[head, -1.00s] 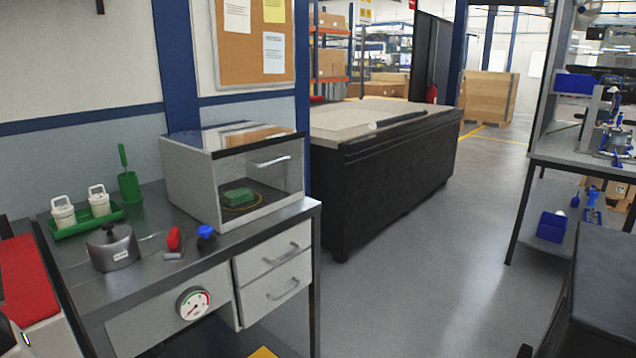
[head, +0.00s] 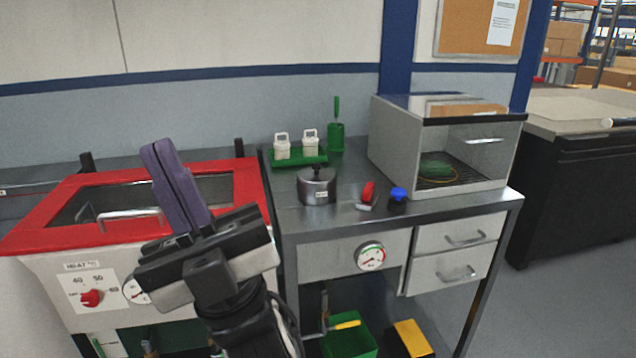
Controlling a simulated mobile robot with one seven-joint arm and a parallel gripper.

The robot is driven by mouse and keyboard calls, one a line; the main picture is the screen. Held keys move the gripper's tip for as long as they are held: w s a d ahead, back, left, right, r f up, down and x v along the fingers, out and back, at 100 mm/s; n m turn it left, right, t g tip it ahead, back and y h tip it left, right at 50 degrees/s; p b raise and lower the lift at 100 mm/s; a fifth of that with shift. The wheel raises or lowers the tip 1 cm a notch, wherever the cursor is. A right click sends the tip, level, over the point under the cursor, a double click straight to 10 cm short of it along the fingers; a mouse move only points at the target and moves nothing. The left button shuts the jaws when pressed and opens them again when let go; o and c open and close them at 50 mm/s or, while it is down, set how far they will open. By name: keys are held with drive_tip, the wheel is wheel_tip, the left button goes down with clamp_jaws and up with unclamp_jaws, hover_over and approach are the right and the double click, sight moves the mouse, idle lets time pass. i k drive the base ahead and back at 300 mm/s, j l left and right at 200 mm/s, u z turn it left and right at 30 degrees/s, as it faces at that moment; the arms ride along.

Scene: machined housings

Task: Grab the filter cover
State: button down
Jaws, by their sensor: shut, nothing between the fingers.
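No part is clearly marked as the filter cover. A round grey metal housing (head: 317,187) with a lid and black knob (head: 317,172) stands on the steel bench; its small label is too small to read, and I cannot tell whether this lid is the filter cover. My gripper (head: 160,150) has purple fingers pointing up, shut and empty. In the picture it is left of the grey housing, in front of the red-framed machine.
The red-framed machine (head: 250,195) has a lid with a handle. On the bench are a green tray (head: 300,162) with two white canisters, a green holder (head: 336,137), a red part (head: 368,193), a blue-topped knob (head: 398,196) and a glass-fronted cabinet (head: 400,140). Bins stand below.

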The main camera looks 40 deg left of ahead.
sight(316, 184)
drive_tip(key=i+l, duration=0.15)
drive_tip(key=i, duration=0.35)
drive_tip(key=i+l, duration=0.2)
drive_tip(key=i, duration=0.3)
drive_tip(key=i+u, duration=0.1)
drive_tip(key=u, duration=0.65)
drive_tip(key=i+l+u, duration=0.15)
drive_tip(key=u, duration=0.25)
drive_tip(key=i+j+u, duration=0.1)
drive_tip(key=u, duration=0.2)
drive_tip(key=i+u, duration=0.3)
drive_tip(key=i, duration=0.05)
